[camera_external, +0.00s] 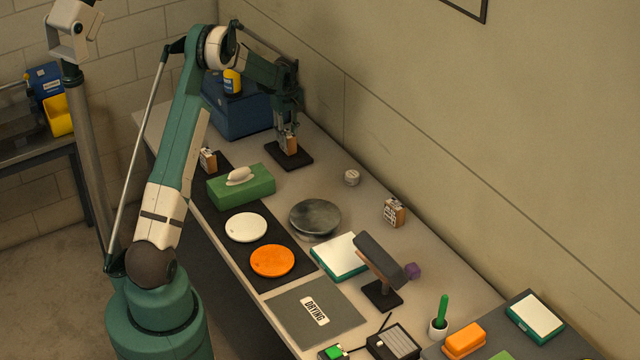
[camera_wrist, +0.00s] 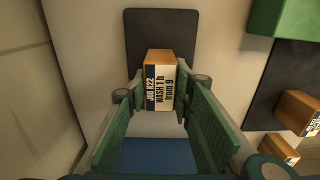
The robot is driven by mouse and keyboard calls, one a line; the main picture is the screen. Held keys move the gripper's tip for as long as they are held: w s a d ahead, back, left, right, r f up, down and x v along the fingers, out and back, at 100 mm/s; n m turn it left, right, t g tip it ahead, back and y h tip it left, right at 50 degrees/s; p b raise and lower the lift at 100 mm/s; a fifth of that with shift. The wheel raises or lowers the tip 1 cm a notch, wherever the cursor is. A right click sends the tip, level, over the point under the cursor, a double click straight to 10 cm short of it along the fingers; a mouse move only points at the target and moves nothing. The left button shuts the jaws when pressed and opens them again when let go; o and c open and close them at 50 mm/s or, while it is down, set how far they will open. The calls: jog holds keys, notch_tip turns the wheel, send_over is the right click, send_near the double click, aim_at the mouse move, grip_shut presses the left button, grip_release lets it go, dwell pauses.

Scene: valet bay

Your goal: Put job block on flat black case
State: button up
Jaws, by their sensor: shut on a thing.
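My gripper (camera_external: 287,124) is at the far end of the bench, pointing down and shut on a job block (camera_external: 289,144). The block is wooden with a white and dark label; in the wrist view the held block (camera_wrist: 160,80) reads "JOB K22 WASH 1h from 9". The flat black case (camera_external: 301,160) lies on the bench under the block. In the wrist view the case (camera_wrist: 160,22) reaches out beyond the block. The block looks upright over the case; I cannot tell whether it touches it.
A blue box (camera_external: 247,115) stands behind my gripper. A green tissue box (camera_external: 258,188) and a similar block (camera_external: 208,160) are nearby. Another block (camera_external: 395,212) stands near the wall. White (camera_external: 246,227) and orange (camera_external: 272,261) discs lie on a dark mat.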

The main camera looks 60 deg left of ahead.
aim_at(288, 134)
jog(key=shift+f, duration=0.15)
jog(key=o, duration=0.9)
jog(key=shift+r, duration=0.2)
notch_tip(288, 134, up, 12)
jog(key=shift+b, duration=0.4)
dwell(0.3)
dwell(0.4)
